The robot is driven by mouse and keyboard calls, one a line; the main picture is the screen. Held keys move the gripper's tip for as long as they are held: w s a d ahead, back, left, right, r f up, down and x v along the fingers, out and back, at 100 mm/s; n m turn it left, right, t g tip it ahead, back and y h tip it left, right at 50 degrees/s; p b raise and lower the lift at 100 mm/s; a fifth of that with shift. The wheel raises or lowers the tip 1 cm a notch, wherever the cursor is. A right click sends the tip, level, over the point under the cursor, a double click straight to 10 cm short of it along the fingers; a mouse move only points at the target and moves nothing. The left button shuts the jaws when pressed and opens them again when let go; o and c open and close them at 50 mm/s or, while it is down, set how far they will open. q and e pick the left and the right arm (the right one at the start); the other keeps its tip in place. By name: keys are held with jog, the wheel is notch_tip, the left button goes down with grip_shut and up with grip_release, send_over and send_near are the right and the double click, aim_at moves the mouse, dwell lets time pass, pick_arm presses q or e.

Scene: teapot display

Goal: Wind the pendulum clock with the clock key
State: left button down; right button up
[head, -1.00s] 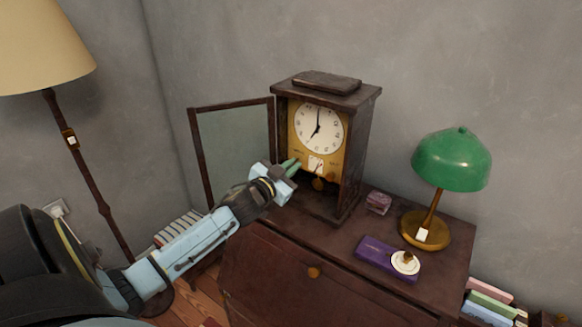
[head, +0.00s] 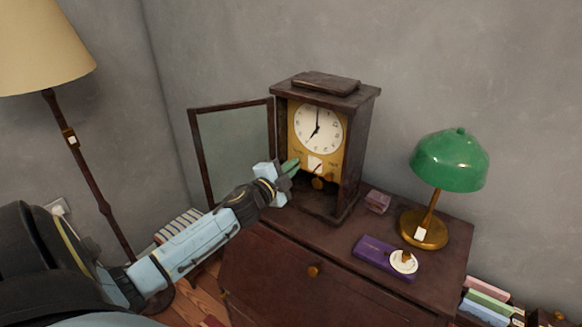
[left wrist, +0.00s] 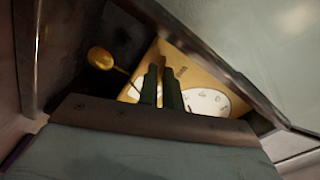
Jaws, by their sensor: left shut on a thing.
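The pendulum clock (head: 354,150) is a dark wooden case standing on the cabinet. Its glass door (head: 234,150) hangs open to the left. The white dial (head: 318,128) sits on a gold plate, and it also shows in the left wrist view (left wrist: 208,102). A gold pendulum bob (head: 318,183) hangs below, also visible in the left wrist view (left wrist: 100,58). My left gripper (head: 291,166) has its green fingers at the lower left of the gold plate. They are close together, shut on the clock key, which is mostly hidden by them. My right gripper is out of view.
A green lamp (head: 450,162) stands right of the clock. A purple box (head: 376,256) with a white disc (head: 404,263) and a small purplish block (head: 378,201) lie on the cabinet top (head: 440,270). A floor lamp (head: 88,180) stands at left.

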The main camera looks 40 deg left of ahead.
pick_arm(q)
jog(key=shift+f+m, duration=0.1)
jog(key=shift+m, duration=4.9)
jog(key=c, duration=1.6)
grip_release()
